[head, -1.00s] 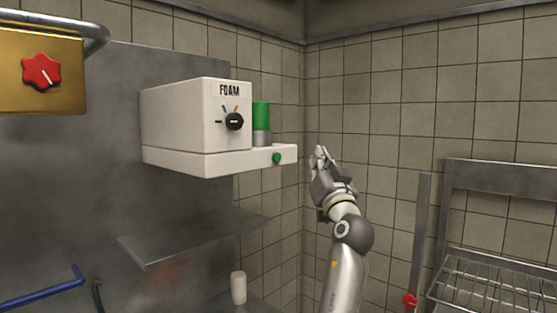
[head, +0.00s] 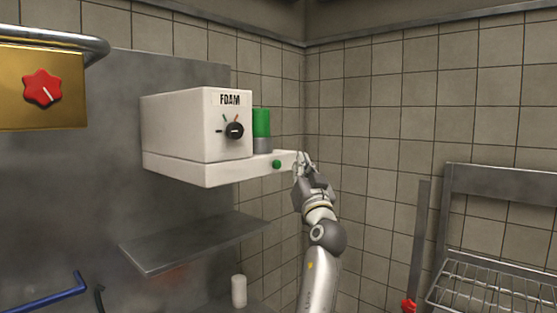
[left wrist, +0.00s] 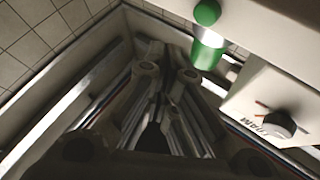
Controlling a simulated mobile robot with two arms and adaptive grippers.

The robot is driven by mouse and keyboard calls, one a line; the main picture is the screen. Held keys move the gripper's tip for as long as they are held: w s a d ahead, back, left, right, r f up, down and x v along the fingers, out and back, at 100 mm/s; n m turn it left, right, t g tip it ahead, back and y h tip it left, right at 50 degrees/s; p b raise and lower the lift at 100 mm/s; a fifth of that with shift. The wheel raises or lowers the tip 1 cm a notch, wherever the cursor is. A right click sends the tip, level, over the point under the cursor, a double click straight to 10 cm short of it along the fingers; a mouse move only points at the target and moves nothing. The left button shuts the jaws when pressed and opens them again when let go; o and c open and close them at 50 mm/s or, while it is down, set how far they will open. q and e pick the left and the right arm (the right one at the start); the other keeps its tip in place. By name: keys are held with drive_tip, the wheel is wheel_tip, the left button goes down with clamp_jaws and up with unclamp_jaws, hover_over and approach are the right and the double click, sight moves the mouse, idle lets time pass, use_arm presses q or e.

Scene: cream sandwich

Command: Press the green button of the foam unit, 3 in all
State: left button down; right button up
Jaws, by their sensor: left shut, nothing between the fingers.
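The foam unit (head: 195,125) is a white wall box marked FOAM, with a black dial (head: 235,130) on its front. Its green button (head: 277,164) is a small round knob on the front of the white ledge. In the left wrist view the button (left wrist: 207,12) shows at the top, apart from my fingers. My left gripper (head: 302,157) is shut and empty, just right of the button near the ledge's right end. I cannot tell whether it touches the ledge. The closed fingers (left wrist: 180,70) also show in the left wrist view. My right gripper is not in view.
A green cylinder (head: 261,123) stands on the ledge behind the button. A metal shelf (head: 195,243) juts out below the unit, with a white cup (head: 239,290) lower down. A wire rack (head: 495,290) is at the right. The tiled wall between is clear.

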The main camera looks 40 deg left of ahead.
sight(277, 165)
use_arm(q)
drive_tip(key=shift+w+a, duration=0.15)
drive_tip(key=shift+a, duration=1.6)
drive_tip(key=shift+a+b, duration=0.15)
drive_tip(key=shift+b, duration=0.2)
drive_tip(key=shift+a, duration=0.3)
drive_tip(key=shift+a+b, duration=0.3)
drive_tip(key=shift+a, duration=0.15)
idle(0.5)
drive_tip(key=shift+d, duration=0.1)
drive_tip(key=shift+d+b, duration=0.5)
drive_tip(key=shift+d, duration=0.25)
drive_tip(key=shift+d, duration=0.1)
